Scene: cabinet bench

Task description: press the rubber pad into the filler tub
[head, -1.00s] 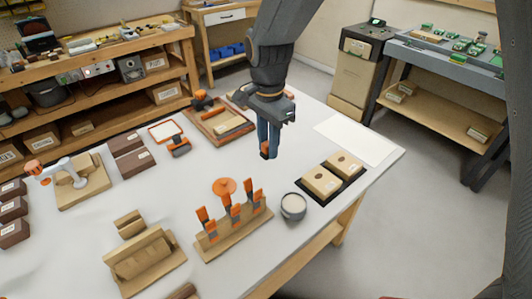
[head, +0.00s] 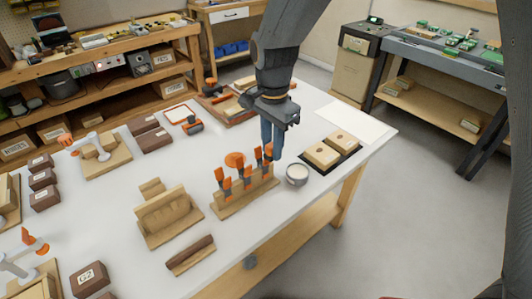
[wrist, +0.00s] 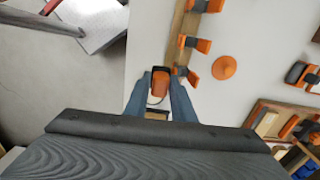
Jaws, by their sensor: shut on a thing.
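The filler tub (head: 297,175) is a small round grey tub with pale filler, standing on the white bench to the right of the tool rack. My gripper (head: 271,153) points down just left of and above the tub in the head view. It is shut on an orange-handled tool with a dark part, seen between the fingers in the wrist view (wrist: 160,84); I take it for the rubber pad. A pale rim arc shows below it there, probably the tub, mostly hidden. I cannot tell whether pad and filler touch.
A wooden rack (head: 236,198) with several orange-handled tools stands close left of the gripper, an orange disc (head: 235,160) behind it. A black tray (head: 316,166) with two tan blocks (head: 322,155) lies right of the tub. A white sheet (head: 356,128) lies at the back right.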

